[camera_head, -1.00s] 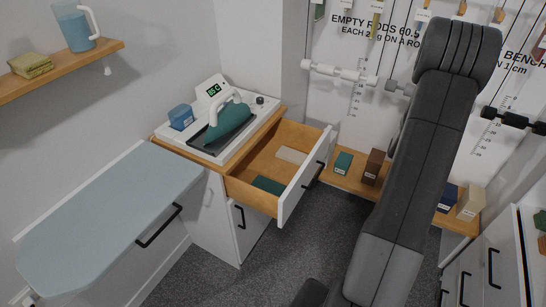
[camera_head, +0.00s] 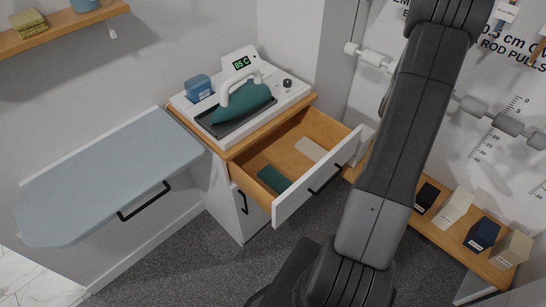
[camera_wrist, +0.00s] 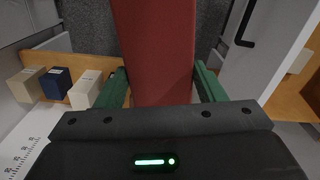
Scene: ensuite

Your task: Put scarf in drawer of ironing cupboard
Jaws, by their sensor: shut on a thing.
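The ironing cupboard (camera_head: 222,190) stands in the middle of the head view. Its top drawer (camera_head: 322,172) is pulled open, with a dark green folded item (camera_head: 274,179) and a pale one (camera_head: 310,148) on its wooden floor. In the wrist view my gripper (camera_wrist: 160,78) has its green fingers shut on a long red cloth, the scarf (camera_wrist: 155,40). The scarf extends up past the picture's edge. In the head view my arm hides the gripper and the scarf, so their distance from the drawer cannot be told there.
An iron (camera_head: 243,105) on its station and a blue container (camera_head: 198,87) stand on the cupboard top. A pale blue ironing board (camera_head: 100,185) juts out at left. A low wooden shelf (camera_head: 440,235) with several small boxes lies right of my arm. Grey carpet is clear before the cupboard.

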